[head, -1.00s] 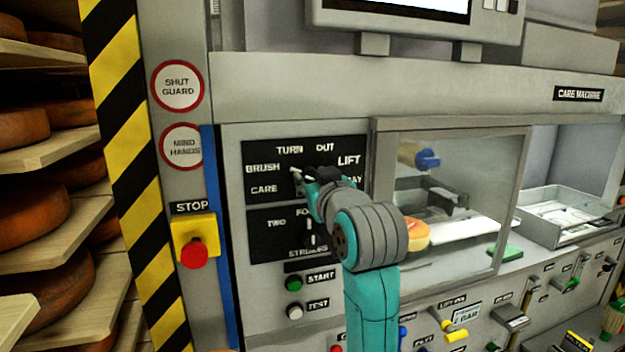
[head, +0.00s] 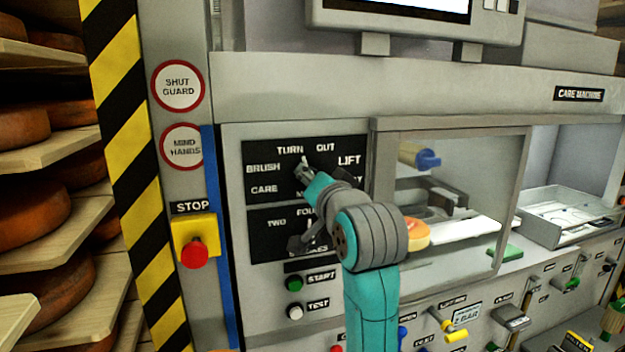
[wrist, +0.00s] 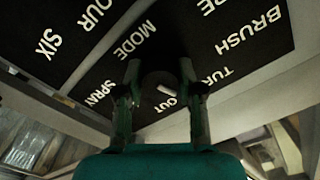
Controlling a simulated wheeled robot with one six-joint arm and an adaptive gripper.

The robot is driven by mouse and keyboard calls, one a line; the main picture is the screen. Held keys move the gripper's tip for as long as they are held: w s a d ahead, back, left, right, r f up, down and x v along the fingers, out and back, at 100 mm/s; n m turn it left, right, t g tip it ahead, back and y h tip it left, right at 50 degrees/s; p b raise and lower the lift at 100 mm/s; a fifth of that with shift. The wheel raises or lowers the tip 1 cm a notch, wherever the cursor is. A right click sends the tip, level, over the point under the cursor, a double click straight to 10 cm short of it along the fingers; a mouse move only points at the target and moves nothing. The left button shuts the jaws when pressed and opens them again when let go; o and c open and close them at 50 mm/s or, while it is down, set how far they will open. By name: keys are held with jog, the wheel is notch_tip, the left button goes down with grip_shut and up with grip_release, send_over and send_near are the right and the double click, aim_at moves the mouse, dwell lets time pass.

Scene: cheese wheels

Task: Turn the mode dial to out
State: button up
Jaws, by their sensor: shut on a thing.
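The mode dial (wrist: 158,79) is a dark round knob on the black upper label panel (head: 262,145) of the care machine. My gripper (head: 303,172) is shut on it, and in the wrist view the two fingers (wrist: 161,85) stand on either side of the knob. A short white pointer mark shows on the dial. In the head view it points up, roughly between TURN (head: 290,149) and OUT (head: 325,147); the exact setting is hard to tell. My gripper and wrist hide most of the dial and part of the lower labels.
Below is a second black panel (head: 262,245) for strokes, partly behind my arm, with START (head: 294,283) and TEST (head: 295,312) buttons. A red STOP button (head: 194,253) sits at left. A clear guard window (head: 470,170) is at right, and cheese shelves (head: 50,155) stand far left.

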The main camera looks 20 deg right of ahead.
jog(key=m, duration=0.4)
jog(key=shift+m, duration=1.9)
jog(key=o, duration=1.2)
jog(key=shift+c, duration=0.2)
jog(key=s, duration=1.2)
